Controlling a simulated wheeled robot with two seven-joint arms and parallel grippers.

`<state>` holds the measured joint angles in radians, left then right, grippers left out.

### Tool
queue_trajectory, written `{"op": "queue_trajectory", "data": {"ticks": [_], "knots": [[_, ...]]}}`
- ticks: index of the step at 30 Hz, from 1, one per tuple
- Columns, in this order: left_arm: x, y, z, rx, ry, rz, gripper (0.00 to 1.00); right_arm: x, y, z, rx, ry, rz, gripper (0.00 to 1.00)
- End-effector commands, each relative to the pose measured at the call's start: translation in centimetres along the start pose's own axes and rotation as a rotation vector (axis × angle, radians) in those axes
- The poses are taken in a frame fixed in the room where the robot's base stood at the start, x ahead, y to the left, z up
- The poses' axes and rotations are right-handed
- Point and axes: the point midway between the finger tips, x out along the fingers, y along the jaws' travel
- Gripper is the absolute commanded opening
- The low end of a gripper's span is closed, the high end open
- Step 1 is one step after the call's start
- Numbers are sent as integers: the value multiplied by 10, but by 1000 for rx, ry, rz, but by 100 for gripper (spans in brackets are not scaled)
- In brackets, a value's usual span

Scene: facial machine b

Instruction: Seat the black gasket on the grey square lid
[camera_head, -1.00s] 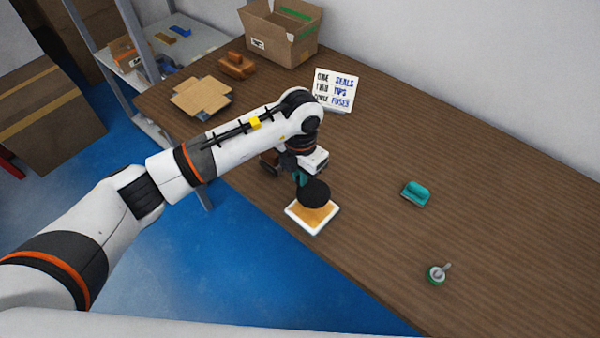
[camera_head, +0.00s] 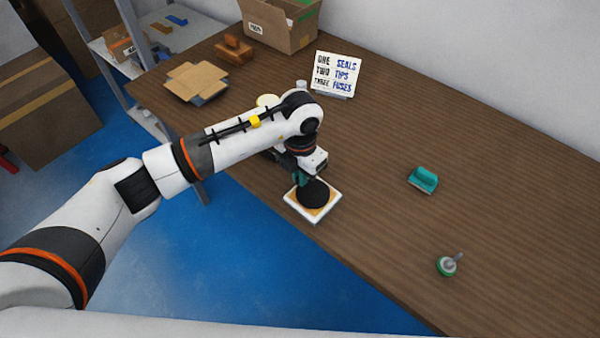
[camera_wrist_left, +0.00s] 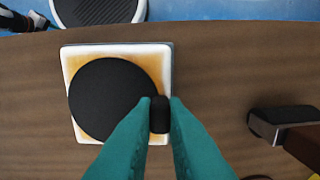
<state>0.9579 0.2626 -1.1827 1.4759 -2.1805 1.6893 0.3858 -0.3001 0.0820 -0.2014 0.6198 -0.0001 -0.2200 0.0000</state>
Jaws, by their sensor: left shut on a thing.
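The black gasket (camera_head: 314,195) is a round dark disc with a small upright black tab. My left gripper (camera_head: 300,180) has teal fingers shut on that tab, which also shows between the fingertips in the left wrist view (camera_wrist_left: 160,113). The square lid (camera_head: 296,207) looks white-rimmed with an orange-tan middle and lies near the table's front edge. In the left wrist view the gasket disc (camera_wrist_left: 110,98) overlaps the lid (camera_wrist_left: 158,62), shifted towards its left side. I cannot tell whether the gasket touches the lid. My right gripper is not in view.
A teal block-like piece (camera_head: 423,180) and a green-and-grey round part (camera_head: 448,264) stand to the right on the table (camera_head: 390,235). A lettered sign (camera_head: 335,74), a cardboard box (camera_head: 280,25) and a flattened carton (camera_head: 197,82) stand farther back. A black-and-brown object (camera_wrist_left: 285,125) lies right of the lid.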

Motion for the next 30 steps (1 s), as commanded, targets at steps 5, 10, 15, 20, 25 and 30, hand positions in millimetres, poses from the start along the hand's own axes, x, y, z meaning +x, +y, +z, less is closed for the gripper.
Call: {"op": "queue_trajectory", "data": {"ticks": [5, 10, 15, 20, 25, 30], "knots": [[0, 0, 0, 0, 0, 0, 0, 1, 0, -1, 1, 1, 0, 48], [0, 0, 0, 0, 0, 0, 0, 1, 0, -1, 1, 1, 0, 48], [1, 0, 0, 0, 0, 0, 0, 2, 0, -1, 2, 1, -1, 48], [3, 0, 0, 0, 0, 0, 0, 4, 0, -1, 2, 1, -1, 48], [5, 0, 0, 0, 0, 0, 0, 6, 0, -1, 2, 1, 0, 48], [5, 0, 0, 0, 0, 0, 13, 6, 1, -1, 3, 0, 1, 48]]}}
